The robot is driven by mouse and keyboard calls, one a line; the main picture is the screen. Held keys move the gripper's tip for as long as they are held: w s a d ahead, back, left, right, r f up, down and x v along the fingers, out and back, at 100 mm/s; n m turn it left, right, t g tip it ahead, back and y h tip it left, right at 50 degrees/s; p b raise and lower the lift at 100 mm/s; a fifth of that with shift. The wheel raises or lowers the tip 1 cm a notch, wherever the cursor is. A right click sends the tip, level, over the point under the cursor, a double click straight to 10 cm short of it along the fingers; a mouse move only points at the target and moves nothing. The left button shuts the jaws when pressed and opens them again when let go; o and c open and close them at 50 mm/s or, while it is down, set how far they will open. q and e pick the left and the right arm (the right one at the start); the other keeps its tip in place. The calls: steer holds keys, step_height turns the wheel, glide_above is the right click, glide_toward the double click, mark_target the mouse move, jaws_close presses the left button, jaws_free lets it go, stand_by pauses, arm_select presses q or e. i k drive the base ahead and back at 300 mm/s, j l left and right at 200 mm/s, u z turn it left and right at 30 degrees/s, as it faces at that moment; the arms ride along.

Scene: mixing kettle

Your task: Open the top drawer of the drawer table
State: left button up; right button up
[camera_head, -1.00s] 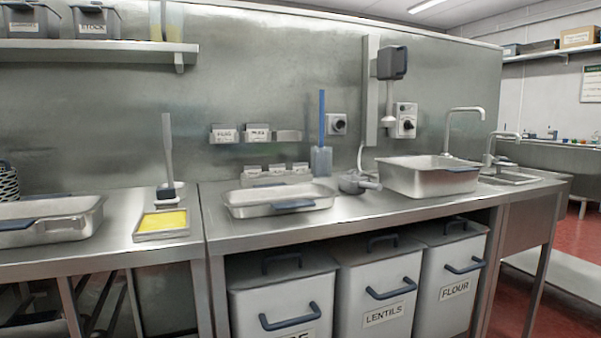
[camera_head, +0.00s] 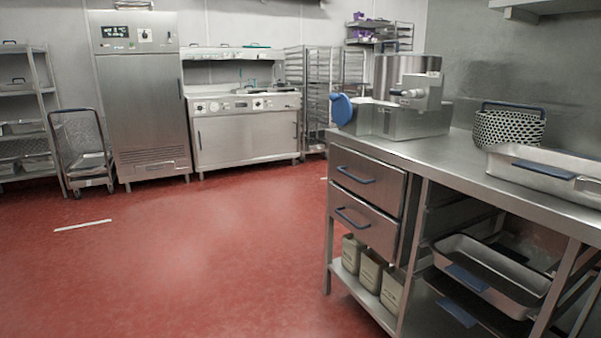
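The drawer table (camera_head: 440,156) stands at the right in the head view, a steel counter with two stacked drawers at its left end. The top drawer (camera_head: 367,180) is shut and has a dark blue bar handle (camera_head: 355,175). The lower drawer (camera_head: 362,221) is also shut, with a similar blue handle. Neither of my grippers shows in the view.
A slicer-like machine (camera_head: 392,118), a perforated basket (camera_head: 508,130) and a steel pan (camera_head: 545,172) stand on the table. Canisters (camera_head: 370,270) sit on its lower shelf. Open red floor (camera_head: 190,260) lies left of the drawers. A trolley (camera_head: 85,150) and tall fridge (camera_head: 145,100) stand at the back.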

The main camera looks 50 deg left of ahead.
mark_target(384, 184)
steer(key=u, duration=1.05)
steer(key=i+j, duration=0.4)
